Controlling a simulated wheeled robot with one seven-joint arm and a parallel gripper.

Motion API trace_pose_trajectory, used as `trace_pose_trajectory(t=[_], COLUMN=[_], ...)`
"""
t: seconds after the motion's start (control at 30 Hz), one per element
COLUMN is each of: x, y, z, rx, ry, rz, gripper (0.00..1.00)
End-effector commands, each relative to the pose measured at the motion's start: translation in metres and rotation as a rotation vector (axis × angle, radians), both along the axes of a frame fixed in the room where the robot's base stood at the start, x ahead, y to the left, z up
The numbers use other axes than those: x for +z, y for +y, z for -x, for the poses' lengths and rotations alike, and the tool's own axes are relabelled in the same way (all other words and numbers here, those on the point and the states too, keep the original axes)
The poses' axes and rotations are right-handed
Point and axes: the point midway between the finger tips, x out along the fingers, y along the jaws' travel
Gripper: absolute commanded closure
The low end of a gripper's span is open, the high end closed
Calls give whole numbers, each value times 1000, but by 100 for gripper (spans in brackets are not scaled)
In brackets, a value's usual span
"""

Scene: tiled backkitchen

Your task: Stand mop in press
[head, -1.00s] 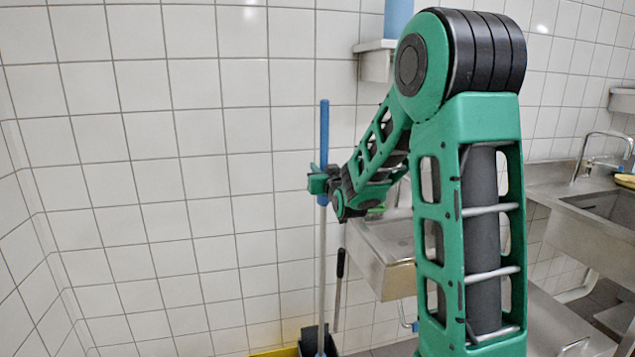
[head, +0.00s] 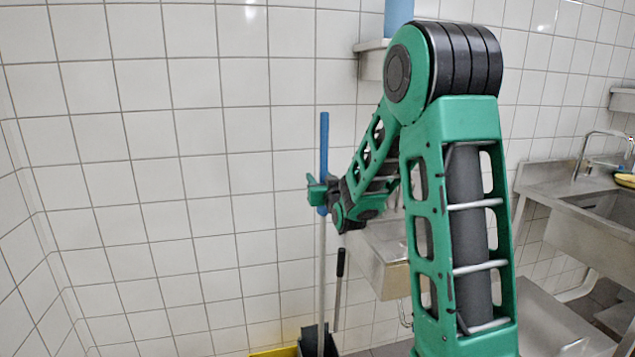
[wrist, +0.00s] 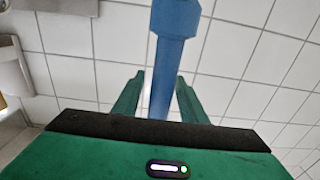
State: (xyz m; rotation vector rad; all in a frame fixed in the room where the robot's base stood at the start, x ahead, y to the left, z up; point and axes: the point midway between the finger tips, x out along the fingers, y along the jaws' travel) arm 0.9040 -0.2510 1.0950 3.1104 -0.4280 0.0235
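The mop has a blue grip (head: 324,140) on a pale pole (head: 321,270) and stands about upright near the tiled wall. Its lower end goes down into or in front of a dark press (head: 308,341) at the bottom edge; the mop head is out of view. My gripper (head: 318,190) is at the lower part of the blue grip. In the wrist view, the blue grip (wrist: 160,90) runs between my two green fingers, with a visible gap on the left finger's side. The fingers look open around it.
A yellow bucket edge (head: 272,352) shows beside the press. A black handle (head: 339,285) rises close to the pole on the right. A steel sink (head: 385,250) is behind my arm, and another sink (head: 600,210) is at the right. The left wall area is clear.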

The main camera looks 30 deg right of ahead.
Motion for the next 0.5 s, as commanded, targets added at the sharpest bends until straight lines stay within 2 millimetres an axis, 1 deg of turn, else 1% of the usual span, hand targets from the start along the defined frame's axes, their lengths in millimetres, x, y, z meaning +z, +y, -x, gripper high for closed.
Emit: trace_pose_trajectory(t=[0.1, 0.23, 0.37, 0.5], x=[3, 2, 2, 2], y=[0, 4, 11, 18], z=[0, 14, 36, 64], rx=[0, 0, 0, -1], ry=[-1, 0, -1, -1], rz=[0, 0, -2, 0], gripper=[61, 61, 61, 61])
